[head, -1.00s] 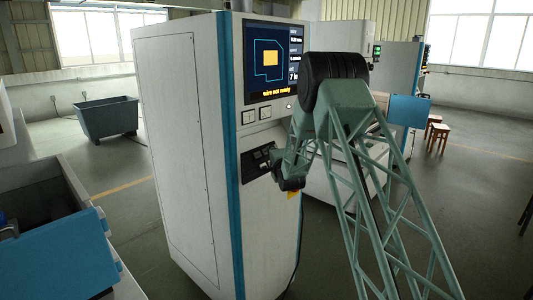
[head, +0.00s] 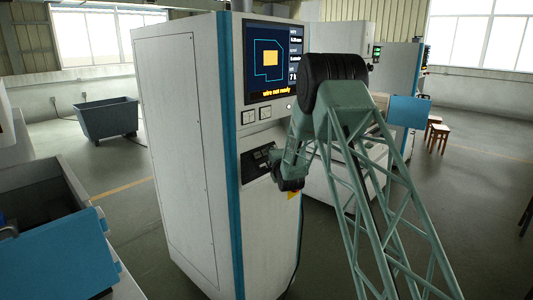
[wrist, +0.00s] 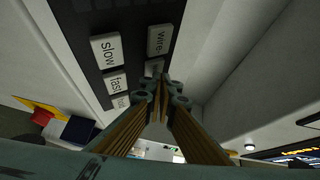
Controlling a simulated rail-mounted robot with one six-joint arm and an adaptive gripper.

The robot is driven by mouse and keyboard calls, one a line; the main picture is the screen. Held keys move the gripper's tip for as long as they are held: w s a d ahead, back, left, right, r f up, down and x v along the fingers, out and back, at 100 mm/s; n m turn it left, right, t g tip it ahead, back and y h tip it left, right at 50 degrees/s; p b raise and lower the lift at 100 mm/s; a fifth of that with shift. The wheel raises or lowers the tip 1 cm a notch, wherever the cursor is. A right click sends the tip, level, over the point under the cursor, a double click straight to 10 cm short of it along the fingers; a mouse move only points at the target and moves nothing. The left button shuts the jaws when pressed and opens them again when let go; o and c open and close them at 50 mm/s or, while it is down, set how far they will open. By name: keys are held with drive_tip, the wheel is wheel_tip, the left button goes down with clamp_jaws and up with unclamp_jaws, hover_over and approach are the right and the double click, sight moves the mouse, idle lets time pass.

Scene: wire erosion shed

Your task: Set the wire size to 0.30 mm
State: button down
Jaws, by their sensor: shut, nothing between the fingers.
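The control cabinet (head: 180,150) stands upright with a screen (head: 273,62) reading "wire not ready" in yellow. The top value beside the drawing seems to read 0.25 mm, but it is small and blurred. Below it is a dark key panel (head: 256,162), partly behind my arm. In the wrist view the panel has white keys: "slow" (wrist: 108,50), "fast" (wrist: 116,82), and "Wire-" (wrist: 158,40). Another key (wrist: 154,67) below "Wire-" is mostly hidden by my fingertips. My gripper (wrist: 161,88) is shut and empty at that key; I cannot tell whether it touches.
Two square switches (head: 257,115) sit under the screen. A red and yellow part (wrist: 40,112) lies left of the panel in the wrist view. A grey tub (head: 107,118) stands behind at left. A blue-fronted machine (head: 65,245) is at front left.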

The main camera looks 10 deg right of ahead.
drive_tip(key=shift+s+d+r, duration=0.15)
drive_tip(key=shift+s, duration=0.05)
drive_tip(key=shift+s+d+r+b, duration=0.2)
drive_tip(key=shift+s+r+b, duration=0.1)
drive_tip(key=shift+b, duration=0.15)
drive_tip(key=shift+b, duration=0.55)
idle(0.4)
drive_tip(key=shift+w+a+f+b, duration=0.4)
drive_tip(key=shift+w+f+b, duration=0.1)
drive_tip(key=shift+b, duration=0.5)
idle(1.2)
drive_tip(key=shift+s+d+r, duration=0.1)
drive_tip(key=shift+r, duration=0.05)
idle(0.4)
drive_tip(key=shift+s+d+r+b, duration=0.3)
drive_tip(key=shift+s+r+b, duration=0.05)
drive_tip(key=shift+s+b, duration=0.05)
drive_tip(key=shift+s+d+r, duration=0.1)
idle(0.4)
drive_tip(key=shift+s+d+r+b, duration=0.55)
drive_tip(key=shift+s+d+r, duration=0.65)
drive_tip(key=shift+s+r, duration=0.25)
